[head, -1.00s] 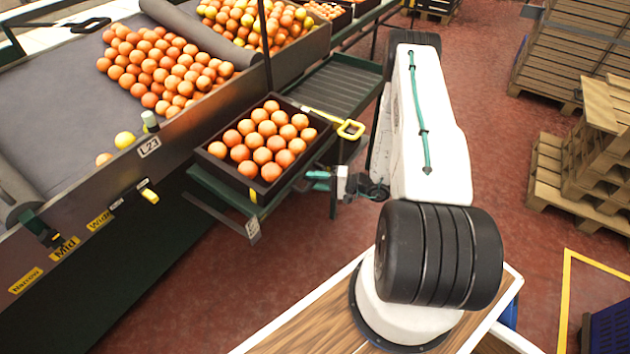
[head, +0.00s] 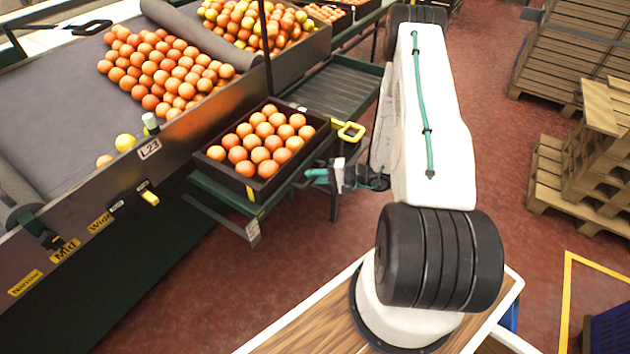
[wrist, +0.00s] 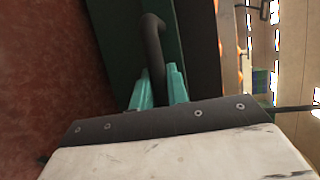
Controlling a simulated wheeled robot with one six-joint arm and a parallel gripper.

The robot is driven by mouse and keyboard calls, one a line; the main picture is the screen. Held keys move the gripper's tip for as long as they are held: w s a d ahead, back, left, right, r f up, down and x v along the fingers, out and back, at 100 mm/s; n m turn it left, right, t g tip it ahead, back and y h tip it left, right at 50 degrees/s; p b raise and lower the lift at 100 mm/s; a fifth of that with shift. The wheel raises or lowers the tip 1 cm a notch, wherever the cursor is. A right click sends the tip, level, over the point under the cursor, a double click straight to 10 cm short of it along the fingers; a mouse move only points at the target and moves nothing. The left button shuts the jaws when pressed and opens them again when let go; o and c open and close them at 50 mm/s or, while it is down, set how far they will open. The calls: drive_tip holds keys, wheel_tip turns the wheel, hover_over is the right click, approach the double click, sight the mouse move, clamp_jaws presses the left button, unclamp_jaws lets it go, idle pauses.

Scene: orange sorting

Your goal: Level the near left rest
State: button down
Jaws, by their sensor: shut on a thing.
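A green rest (head: 222,200) stands against the machine's side and bears a dark crate (head: 262,190) filled with several oranges (head: 262,140). My gripper (head: 314,176) is at the rest's right side, below the crate's rim. In the wrist view its teal fingers (wrist: 159,90) are shut around a dark curved handle (wrist: 153,45) in front of a green frame. In the head view the handle is too small to make out. Whether the rest is exactly level is hard to tell.
A green roller shelf (head: 335,85) and a yellow handle (head: 351,132) lie behind the crate. The sorting machine, with a label plate (head: 150,149), borders the left. Wooden pallets (head: 590,150) stand at the right. Red floor is clear between.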

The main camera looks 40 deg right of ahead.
drive_tip(key=shift+w+r, duration=0.1)
drive_tip(key=shift+r, duration=0.15)
drive_tip(key=c, duration=1.4)
unclamp_jaws()
drive_tip(key=shift+o, duration=0.2)
drive_tip(key=shift+s+d, duration=0.15)
drive_tip(key=shift+s, duration=0.05)
drive_tip(key=v, duration=0.7)
drive_tip(key=shift+s+d, duration=0.1)
drive_tip(key=shift+s, duration=0.05)
